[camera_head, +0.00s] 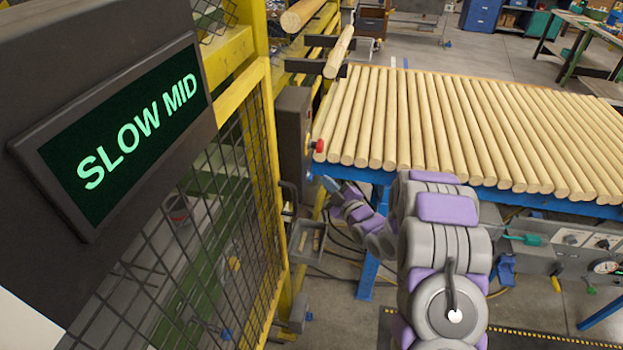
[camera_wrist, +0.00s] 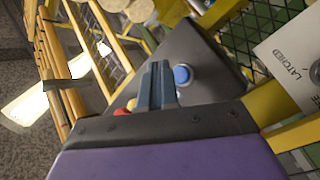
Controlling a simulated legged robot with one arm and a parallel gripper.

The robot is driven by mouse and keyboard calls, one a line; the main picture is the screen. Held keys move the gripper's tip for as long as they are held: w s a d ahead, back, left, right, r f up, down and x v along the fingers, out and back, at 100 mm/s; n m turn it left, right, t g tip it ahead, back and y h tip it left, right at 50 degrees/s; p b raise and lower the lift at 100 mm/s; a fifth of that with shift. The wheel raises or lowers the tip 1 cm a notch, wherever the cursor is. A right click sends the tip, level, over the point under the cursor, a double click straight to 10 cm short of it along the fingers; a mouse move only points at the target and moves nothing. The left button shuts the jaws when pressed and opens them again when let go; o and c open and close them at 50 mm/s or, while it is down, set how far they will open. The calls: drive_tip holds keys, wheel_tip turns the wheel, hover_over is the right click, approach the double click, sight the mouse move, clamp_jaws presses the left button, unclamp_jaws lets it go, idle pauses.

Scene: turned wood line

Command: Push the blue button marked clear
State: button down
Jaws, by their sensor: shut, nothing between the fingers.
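The round blue button (camera_wrist: 182,75) sits on the face of a dark box (camera_wrist: 200,50) in the wrist view. I cannot read any label beside it. My gripper (camera_wrist: 158,66) is shut and empty, with its fingertips just left of the blue button in that view. I cannot tell how far the tips are from the box face. A red button (camera_wrist: 121,112) shows lower left of the fingers. In the head view, the dark box (camera_head: 292,130) stands by the yellow fence, with a red button (camera_head: 319,146) on its side. My gripper (camera_head: 330,184) is below it.
A rack of wooden rods (camera_head: 440,125) on a blue frame stands right of the box. A yellow mesh fence (camera_head: 235,190) and a display reading SLOW MID (camera_head: 130,125) are at left. A small grey tray (camera_head: 307,240) hangs below the box. Cables lie on the floor.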

drive_tip(key=d, duration=0.2)
drive_tip(key=s+d, duration=0.1)
drive_tip(key=d, duration=0.1)
drive_tip(key=shift+s, duration=0.15)
idle(0.8)
